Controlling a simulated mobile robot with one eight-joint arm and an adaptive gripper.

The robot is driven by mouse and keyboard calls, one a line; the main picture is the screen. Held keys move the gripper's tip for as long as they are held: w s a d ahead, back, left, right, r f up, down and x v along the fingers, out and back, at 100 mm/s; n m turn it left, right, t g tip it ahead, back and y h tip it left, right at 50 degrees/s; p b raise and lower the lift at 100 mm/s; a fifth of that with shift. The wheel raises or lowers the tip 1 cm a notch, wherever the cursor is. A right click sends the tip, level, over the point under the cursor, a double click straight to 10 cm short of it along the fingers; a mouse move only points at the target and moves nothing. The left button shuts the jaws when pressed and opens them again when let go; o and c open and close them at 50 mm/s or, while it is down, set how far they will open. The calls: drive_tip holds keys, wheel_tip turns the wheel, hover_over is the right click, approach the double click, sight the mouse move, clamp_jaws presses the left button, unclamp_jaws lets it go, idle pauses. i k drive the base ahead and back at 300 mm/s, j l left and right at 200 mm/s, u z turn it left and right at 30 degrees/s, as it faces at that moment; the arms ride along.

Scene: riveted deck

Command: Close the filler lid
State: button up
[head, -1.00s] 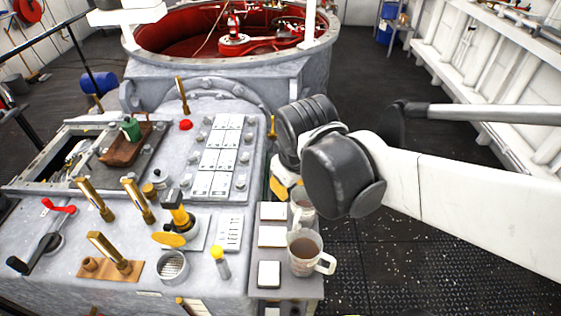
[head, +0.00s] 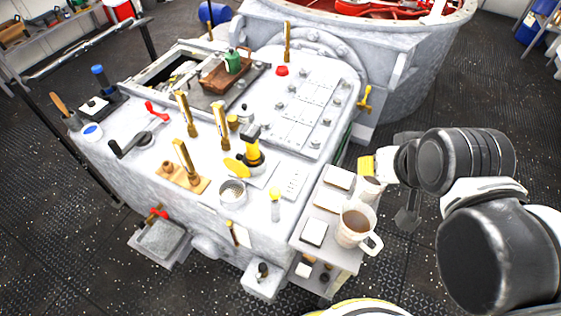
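The filler neck (head: 232,194) is a round metal cup with a mesh inside, on the grey machine's top near its front edge. Its mouth is uncovered. A yellow disc that looks like the filler lid (head: 236,168) is raised just behind the mouth; its hinge is too small to make out. My gripper (head: 387,184) is right of the machine, beyond the small side shelf, well apart from the lid. It is partly hidden by my wrist, and I cannot make out its finger opening.
A yellow and black fitting (head: 254,153) stands close behind the lid. Upright brass levers (head: 221,126) stand to its left. A yellow-topped peg (head: 275,203) is to the right. A mug of brown liquid (head: 354,226) and another cup (head: 371,188) sit on the side shelf (head: 326,229).

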sight(236, 167)
drive_tip(key=i+l+u, duration=0.1)
drive_tip(key=l+u, duration=0.3)
drive_tip(key=l, duration=0.15)
drive_tip(key=l+u, duration=0.35)
drive_tip(key=l, duration=0.2)
drive_tip(key=l+u, duration=0.4)
drive_tip(key=l, duration=0.15)
drive_tip(key=k+l+u, duration=0.15)
drive_tip(key=l+u, duration=0.2)
drive_tip(key=l, duration=0.2)
drive_tip(key=k+l+u, duration=0.15)
drive_tip(key=l+u, duration=0.25)
drive_tip(key=l, duration=0.15)
drive_tip(key=i+l+u, duration=0.3)
drive_tip(key=l+u, duration=0.3)
drive_tip(key=l, duration=0.2)
drive_tip(key=i+l+u, duration=0.1)
drive_tip(key=l+u, duration=0.55)
drive_tip(key=l, duration=0.3)
drive_tip(key=i+j+z, duration=0.1)
drive_tip(key=j, duration=0.25)
drive_tip(key=i+j, duration=0.1)
drive_tip(key=j, duration=0.25)
drive_tip(key=i+j+z, duration=0.15)
drive_tip(key=j, duration=0.2)
